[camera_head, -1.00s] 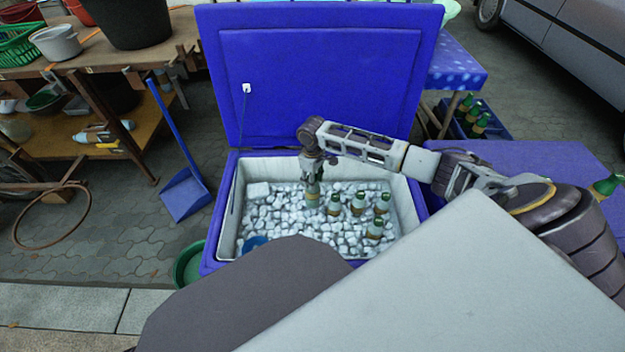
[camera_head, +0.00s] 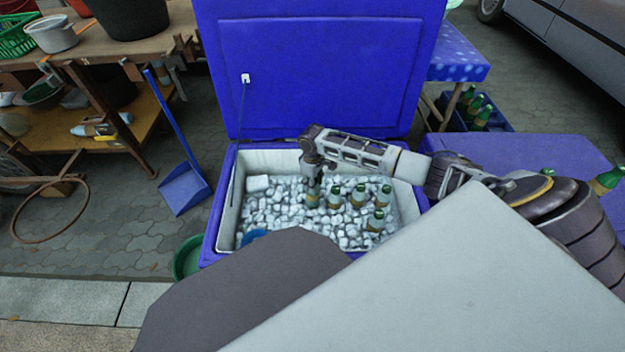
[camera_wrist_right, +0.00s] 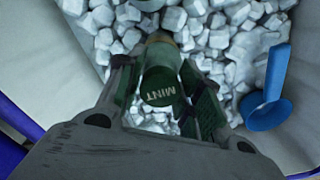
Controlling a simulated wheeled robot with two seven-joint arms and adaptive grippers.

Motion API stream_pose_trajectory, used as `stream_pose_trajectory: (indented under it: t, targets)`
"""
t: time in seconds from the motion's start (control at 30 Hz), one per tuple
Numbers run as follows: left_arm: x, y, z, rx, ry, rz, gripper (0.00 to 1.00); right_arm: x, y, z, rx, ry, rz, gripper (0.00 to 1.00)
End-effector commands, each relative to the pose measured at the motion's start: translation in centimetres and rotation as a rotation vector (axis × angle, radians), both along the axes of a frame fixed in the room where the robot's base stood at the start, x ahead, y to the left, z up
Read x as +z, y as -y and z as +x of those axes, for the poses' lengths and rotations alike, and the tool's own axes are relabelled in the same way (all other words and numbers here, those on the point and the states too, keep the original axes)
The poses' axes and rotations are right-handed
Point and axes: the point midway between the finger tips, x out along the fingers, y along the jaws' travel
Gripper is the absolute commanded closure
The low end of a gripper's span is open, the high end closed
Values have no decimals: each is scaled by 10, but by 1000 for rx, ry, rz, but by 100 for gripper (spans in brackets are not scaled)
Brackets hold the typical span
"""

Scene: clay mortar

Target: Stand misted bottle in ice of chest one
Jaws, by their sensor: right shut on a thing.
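The blue chest (camera_head: 211,235) stands open with its lid (camera_head: 320,80) up, and white ice (camera_head: 285,217) fills its pale inside. My right gripper (camera_head: 313,175) is over the ice, pointing down, shut on a bottle (camera_head: 313,194). In the right wrist view the held bottle's green cap (camera_wrist_right: 160,88) reads "MINT" and sits between the fingers (camera_wrist_right: 158,100). The bottle looks upright, its lower part at the ice; how deep it sits I cannot tell. Several green-capped bottles (camera_head: 359,196) stand in the ice to its right. My left gripper is not in view.
A blue scoop (camera_wrist_right: 268,112) lies in the ice near the chest's front left. A crate of bottles (camera_head: 478,112) stands behind right. A blue dustpan (camera_head: 184,188) stands left of the chest.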

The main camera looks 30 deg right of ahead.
Motion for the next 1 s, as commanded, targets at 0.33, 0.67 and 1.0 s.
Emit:
stream_pose_trajectory:
  t: [0.33, 0.67, 1.0]
  targets:
    - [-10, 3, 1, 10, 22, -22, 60, -25, -1, 0, -1, 0, 1, 88]
    - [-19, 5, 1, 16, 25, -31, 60, -35, -1, 1, 0, 1, 2, 88]
    - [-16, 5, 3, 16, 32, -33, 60, -35, -1, 1, 0, 2, 1, 88]
